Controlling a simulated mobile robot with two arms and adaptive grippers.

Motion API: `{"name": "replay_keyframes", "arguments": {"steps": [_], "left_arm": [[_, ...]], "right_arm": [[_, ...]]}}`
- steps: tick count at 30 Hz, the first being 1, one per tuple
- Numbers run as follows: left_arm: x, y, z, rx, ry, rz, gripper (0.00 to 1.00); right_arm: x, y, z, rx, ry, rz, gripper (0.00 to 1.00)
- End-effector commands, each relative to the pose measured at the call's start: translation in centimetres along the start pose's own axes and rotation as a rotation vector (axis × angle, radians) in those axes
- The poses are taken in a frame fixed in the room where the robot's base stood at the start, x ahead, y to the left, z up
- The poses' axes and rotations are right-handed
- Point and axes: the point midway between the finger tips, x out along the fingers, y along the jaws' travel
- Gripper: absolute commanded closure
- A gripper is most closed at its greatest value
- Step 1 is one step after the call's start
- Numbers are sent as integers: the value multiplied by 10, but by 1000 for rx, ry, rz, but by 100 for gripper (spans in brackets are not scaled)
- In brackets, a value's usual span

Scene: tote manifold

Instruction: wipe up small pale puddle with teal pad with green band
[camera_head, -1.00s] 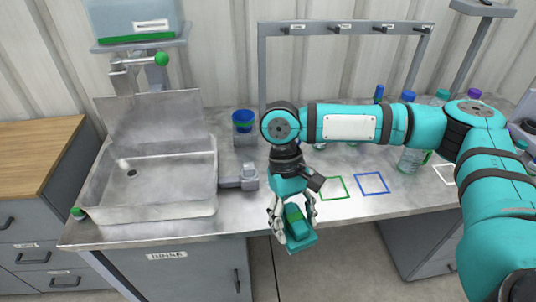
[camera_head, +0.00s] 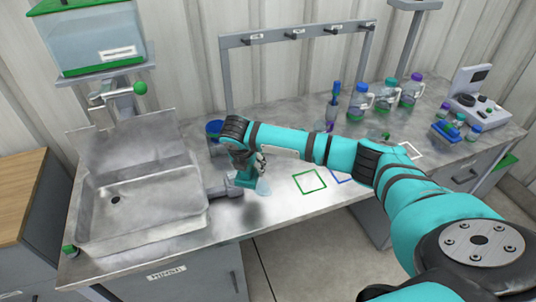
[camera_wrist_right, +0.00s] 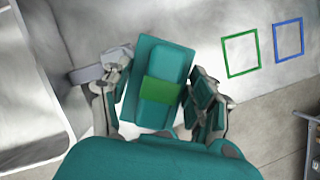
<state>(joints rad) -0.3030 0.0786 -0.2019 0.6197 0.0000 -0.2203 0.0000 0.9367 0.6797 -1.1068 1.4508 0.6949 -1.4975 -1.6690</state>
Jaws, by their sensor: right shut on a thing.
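The teal pad with a green band (camera_wrist_right: 158,58) is held between the fingers of my right gripper (camera_wrist_right: 160,92) in the wrist view. In the head view my right gripper (camera_head: 254,172) is low over the steel counter, right of the sink, and the pad (camera_head: 244,180) is partly hidden by the hand. A small pale bluish patch (camera_head: 264,188), which looks like the puddle, shows on the counter just right of the pad. I cannot tell whether the pad touches the counter or the puddle. The puddle is not clear in the wrist view. My left gripper is not in view.
The steel sink (camera_head: 140,205) is at left, with a grey fixture (camera_head: 224,191) by its right edge. A blue cup (camera_head: 214,130) stands behind. Green (camera_head: 309,181) and blue outlined squares lie right. Bottles (camera_head: 361,101) stand at the back right. The counter's front edge is close.

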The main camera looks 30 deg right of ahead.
Motion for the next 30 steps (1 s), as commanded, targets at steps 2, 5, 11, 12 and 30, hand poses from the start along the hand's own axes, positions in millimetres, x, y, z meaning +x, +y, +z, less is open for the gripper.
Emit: {"name": "replay_keyframes", "arguments": {"steps": [2,5,11,12,30], "left_arm": [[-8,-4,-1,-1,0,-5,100],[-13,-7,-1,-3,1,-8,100],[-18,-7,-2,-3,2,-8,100],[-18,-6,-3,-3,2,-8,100],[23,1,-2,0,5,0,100]], "right_arm": [[12,-14,15,-128,4,52,66],[25,-26,29,-273,5,113,66],[42,-42,45,-456,3,192,66],[43,-44,46,-476,4,200,66],[85,-47,32,-511,3,213,66]]}}
